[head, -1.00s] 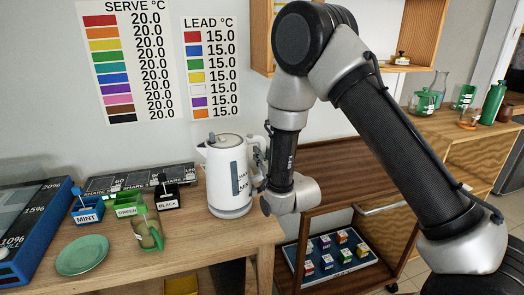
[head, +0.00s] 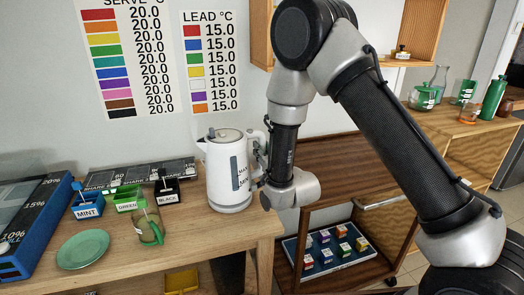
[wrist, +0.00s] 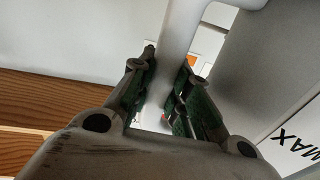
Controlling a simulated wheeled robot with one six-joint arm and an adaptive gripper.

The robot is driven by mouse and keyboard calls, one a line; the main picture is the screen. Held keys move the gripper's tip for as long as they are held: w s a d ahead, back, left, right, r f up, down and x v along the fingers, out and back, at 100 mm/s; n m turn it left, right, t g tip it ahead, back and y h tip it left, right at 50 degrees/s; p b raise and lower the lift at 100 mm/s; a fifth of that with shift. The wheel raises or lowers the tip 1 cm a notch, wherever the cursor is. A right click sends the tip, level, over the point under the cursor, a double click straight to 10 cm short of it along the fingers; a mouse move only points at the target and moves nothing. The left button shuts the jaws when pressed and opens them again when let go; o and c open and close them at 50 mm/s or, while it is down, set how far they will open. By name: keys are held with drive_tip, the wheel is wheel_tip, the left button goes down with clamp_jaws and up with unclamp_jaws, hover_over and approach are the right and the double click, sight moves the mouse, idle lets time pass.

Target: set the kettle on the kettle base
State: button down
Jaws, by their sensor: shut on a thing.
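The white kettle (head: 226,178) stands upright at the right end of the wooden counter, with its handle on the right side. In the wrist view, the pale handle (wrist: 180,40) runs between the fingers of my gripper (wrist: 165,92), which is shut on it. The kettle's body with the word MAX (wrist: 285,125) fills the right of that view. In the head view my wrist hides most of the gripper. I cannot make out a separate kettle base; whether one lies under the kettle, I cannot tell.
Left of the kettle are a black box (head: 167,194), a green box (head: 128,203), a blue MINT box (head: 88,211), a green mug (head: 149,230) and a green plate (head: 83,250). A trolley (head: 330,205) with a tray of small blocks stands right of the counter.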

drive_tip(key=shift+f, duration=0.55)
idle(0.4)
drive_tip(key=c, duration=1.6)
unclamp_jaws()
drive_tip(key=shift+c, duration=0.2)
drive_tip(key=shift+f, duration=0.1)
drive_tip(key=v, duration=1.1)
